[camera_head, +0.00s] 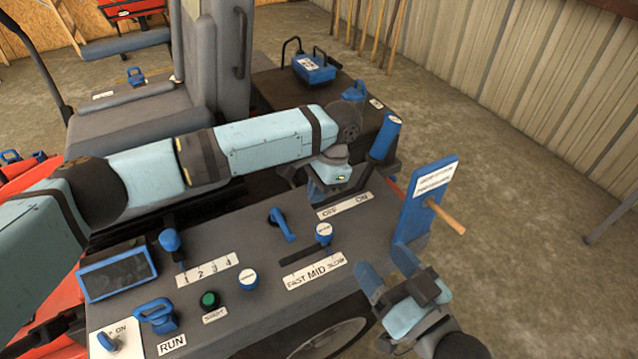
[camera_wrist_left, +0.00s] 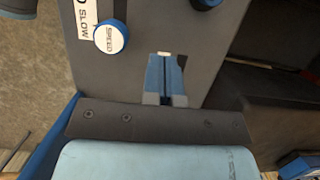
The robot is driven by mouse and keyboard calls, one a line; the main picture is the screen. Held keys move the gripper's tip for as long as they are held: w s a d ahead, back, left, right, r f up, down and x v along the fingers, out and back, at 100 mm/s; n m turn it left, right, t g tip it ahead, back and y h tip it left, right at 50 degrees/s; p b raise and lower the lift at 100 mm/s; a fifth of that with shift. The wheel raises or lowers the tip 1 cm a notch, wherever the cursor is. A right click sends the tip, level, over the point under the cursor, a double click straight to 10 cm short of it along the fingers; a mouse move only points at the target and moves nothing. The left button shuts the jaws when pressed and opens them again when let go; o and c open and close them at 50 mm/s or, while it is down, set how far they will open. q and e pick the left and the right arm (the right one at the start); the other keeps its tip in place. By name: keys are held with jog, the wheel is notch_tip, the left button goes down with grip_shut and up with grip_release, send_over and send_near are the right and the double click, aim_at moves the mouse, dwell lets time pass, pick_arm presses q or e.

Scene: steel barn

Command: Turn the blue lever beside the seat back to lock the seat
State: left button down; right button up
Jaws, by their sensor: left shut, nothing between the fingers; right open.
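The grey seat back (camera_head: 212,50) stands at the upper left above the seat cushion (camera_head: 115,122). A small blue lever (camera_head: 137,76) with a white label sits beside it on the left. Another blue handle (camera_head: 355,91) stands on the dark box to the right; I cannot tell which one locks the seat. My left gripper (camera_head: 320,190) hangs over the console near the OFF/ON label, partly hidden by its wrist. Its fingers (camera_wrist_left: 165,75) are shut and empty in the left wrist view. My right gripper (camera_head: 387,268) is open and empty at the console's right edge.
The console (camera_head: 240,290) carries several blue levers, knobs and a screen (camera_head: 117,273). A blue box (camera_head: 313,68) sits behind.

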aim_at(282, 225)
pick_arm(q)
jog(key=b+x, duration=0.1)
jog(key=x, duration=0.3)
jog(key=shift+f, duration=0.2)
jog(key=a, duration=0.2)
jog(key=s+a+b, duration=0.1)
jog(key=shift+s+f, duration=0.1)
jog(key=shift+f, duration=0.25)
jog(key=shift+s+a, duration=0.2)
jog(key=shift+a, duration=0.15)
pick_arm(e)
jog(key=shift+s+a+r+t+y, duration=0.15)
jog(key=shift+a+r+t+y, duration=0.15)
jog(key=shift+a+r+y, duration=0.35)
jog(key=shift+d+f, duration=0.1)
jog(key=shift+d, duration=0.05)
